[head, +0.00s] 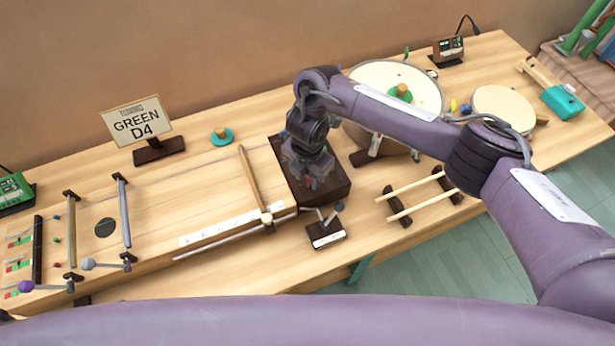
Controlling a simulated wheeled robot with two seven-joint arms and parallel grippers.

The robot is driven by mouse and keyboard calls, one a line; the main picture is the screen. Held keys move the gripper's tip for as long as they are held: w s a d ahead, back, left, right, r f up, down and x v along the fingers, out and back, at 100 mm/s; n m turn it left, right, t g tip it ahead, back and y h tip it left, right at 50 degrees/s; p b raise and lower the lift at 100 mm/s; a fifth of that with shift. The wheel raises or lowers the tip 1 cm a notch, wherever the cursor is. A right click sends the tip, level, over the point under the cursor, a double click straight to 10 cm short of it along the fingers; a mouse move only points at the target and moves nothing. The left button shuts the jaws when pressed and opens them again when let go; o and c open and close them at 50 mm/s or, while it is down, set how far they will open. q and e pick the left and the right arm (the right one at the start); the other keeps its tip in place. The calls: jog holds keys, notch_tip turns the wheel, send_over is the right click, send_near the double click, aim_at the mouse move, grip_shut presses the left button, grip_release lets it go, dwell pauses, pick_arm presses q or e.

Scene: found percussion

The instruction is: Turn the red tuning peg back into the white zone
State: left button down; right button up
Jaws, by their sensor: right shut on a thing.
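My right gripper (308,178) points down over a dark brown block (337,190) near the middle of the table. It is shut on the red tuning peg (314,183), of which only a small red patch shows at the fingers. The rest of the peg is hidden by the gripper. The white zone by this peg cannot be made out. A small blue peg (283,134) shows at the block's far edge. My left gripper is not in view.
A "GREEN D4" sign (137,124) stands at the back left. A long wooden board with bars (124,212) and a wooden stick (252,180) lies left of the block.

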jog(key=n+b, duration=0.1)
jog(key=n, duration=0.1)
jog(key=n+b, duration=0.1)
jog(key=n, duration=0.1)
jog(key=shift+w+n, duration=0.2)
jog(key=shift+n, duration=0.1)
jog(key=n+b, duration=0.2)
jog(key=n, duration=0.2)
jog(key=shift+n, duration=0.3)
jog(key=n+b, duration=0.3)
jog(key=n, duration=0.1)
jog(key=shift+n, duration=0.3)
jog(key=n+b, duration=0.2)
jog(key=n, duration=0.2)
jog(key=shift+b, duration=0.35)
jog(key=n+b, duration=0.2)
jog(key=n, duration=0.3)
jog(key=shift+r+b, duration=0.1)
jog(key=shift+b, duration=0.2)
jog(key=n+b, duration=0.2)
jog(key=n, duration=0.2)
jog(key=shift+n, duration=0.3)
jog(key=n+b, duration=0.1)
jog(key=n, duration=0.3)
jog(key=shift+b, duration=0.3)
jog(key=shift+r+n+b, duration=0.1)
jog(key=shift+n+b, duration=0.3)
jog(key=shift+n, duration=1.7)
